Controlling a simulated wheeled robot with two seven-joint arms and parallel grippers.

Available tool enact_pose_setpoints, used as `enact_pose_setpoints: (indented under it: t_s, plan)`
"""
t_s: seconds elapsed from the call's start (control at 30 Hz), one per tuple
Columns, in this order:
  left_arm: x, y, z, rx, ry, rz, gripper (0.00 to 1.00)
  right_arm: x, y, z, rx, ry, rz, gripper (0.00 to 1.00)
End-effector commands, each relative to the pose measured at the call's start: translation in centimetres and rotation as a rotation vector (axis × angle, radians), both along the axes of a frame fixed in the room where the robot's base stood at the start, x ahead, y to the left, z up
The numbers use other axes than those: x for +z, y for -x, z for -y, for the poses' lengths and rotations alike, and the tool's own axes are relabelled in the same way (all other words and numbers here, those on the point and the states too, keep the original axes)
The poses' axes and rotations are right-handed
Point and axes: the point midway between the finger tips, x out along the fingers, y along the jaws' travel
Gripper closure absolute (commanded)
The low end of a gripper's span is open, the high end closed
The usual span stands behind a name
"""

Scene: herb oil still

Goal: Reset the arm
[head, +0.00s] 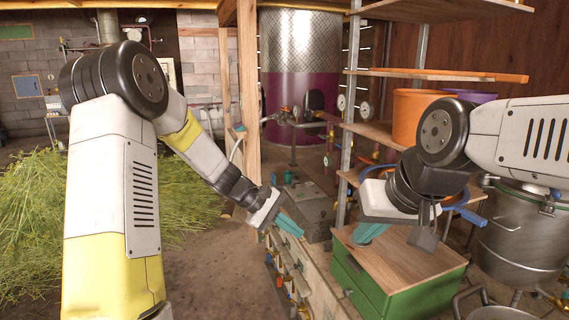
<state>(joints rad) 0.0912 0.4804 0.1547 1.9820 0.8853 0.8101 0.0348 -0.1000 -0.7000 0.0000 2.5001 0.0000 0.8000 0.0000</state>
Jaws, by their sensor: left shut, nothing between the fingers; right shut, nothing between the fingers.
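My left gripper (290,226) has teal fingers that are shut and empty. It hangs in the middle of the head view, in front of a grey metal box and above a low row of fittings. My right gripper (367,234) also has teal fingers, shut and empty. It points down in front of or over the wooden top of a green cabinet (412,262); I cannot tell whether it touches the top. Both arms are bent at the elbow, the left one raised higher.
A shelf unit (435,75) with an orange bucket (412,115) stands behind my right arm. A large metal pot (525,240) is at the right. Cut herbs (40,220) are heaped on the left. A tall still (297,70) stands at the back. Bare floor shows at front centre.

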Motion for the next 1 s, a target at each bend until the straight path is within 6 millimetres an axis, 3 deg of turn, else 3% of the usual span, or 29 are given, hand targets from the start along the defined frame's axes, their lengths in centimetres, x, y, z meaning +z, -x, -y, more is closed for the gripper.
enact_pose_setpoints:
  t_s: [0.03, 0.2, 0.5, 0.73, 1.0]
  plan:
    - [2.2, 1.4, -0.8, -0.040, -0.048, 0.062, 1.00, 0.0, 0.0, 0.0, 0.000, 0.000, 0.000, 1.00]
    - [7.1, 6.0, -4.0, -0.158, -0.209, 0.237, 1.00, 0.0, 0.0, 0.0, 0.000, 0.000, 0.000, 1.00]
    - [13.1, 14.8, -10.3, -0.316, -0.499, 0.528, 1.00, 0.0, 0.0, 0.0, 0.000, 0.000, 0.000, 1.00]
    - [15.1, 20.4, -14.7, -0.388, -0.696, 0.709, 1.00, 0.0, 0.0, 0.0, 0.000, 0.000, 0.000, 1.00]
    - [15.4, 22.8, -16.8, -0.415, -0.794, 0.790, 1.00, 0.0, 0.0, 0.0, 0.000, 0.000, 0.000, 1.00]
